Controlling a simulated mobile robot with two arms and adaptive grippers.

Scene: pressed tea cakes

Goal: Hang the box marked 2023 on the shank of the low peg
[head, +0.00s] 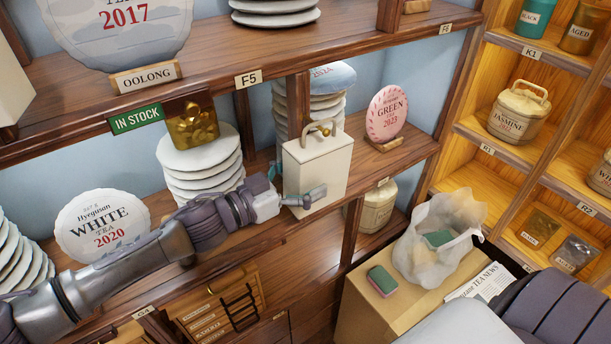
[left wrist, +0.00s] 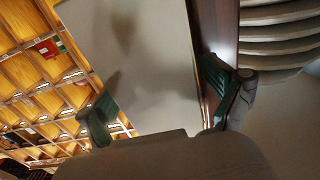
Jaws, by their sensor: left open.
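A cream box (head: 316,172) with a loop handle on top is upright in front of the middle shelf post. No 2023 mark shows on its visible faces. A brass, rounded peg end (head: 326,131) shows at the handle. The handle seems to be around the peg, but the shank is hidden. My left gripper (head: 297,187) is open at the box's lower part, one finger at its left side and one across its front. In the left wrist view the box's pale face (left wrist: 145,65) lies between the open fingers (left wrist: 160,105). My right gripper is out of view.
Stacked white tea cakes (head: 200,165) stand left of the box, and more stand behind it. A pink cake marked GREEN 2023 (head: 387,114) is on the shelf to its right. A pale bag (head: 440,240) and a sponge (head: 382,281) sit on a carton at lower right.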

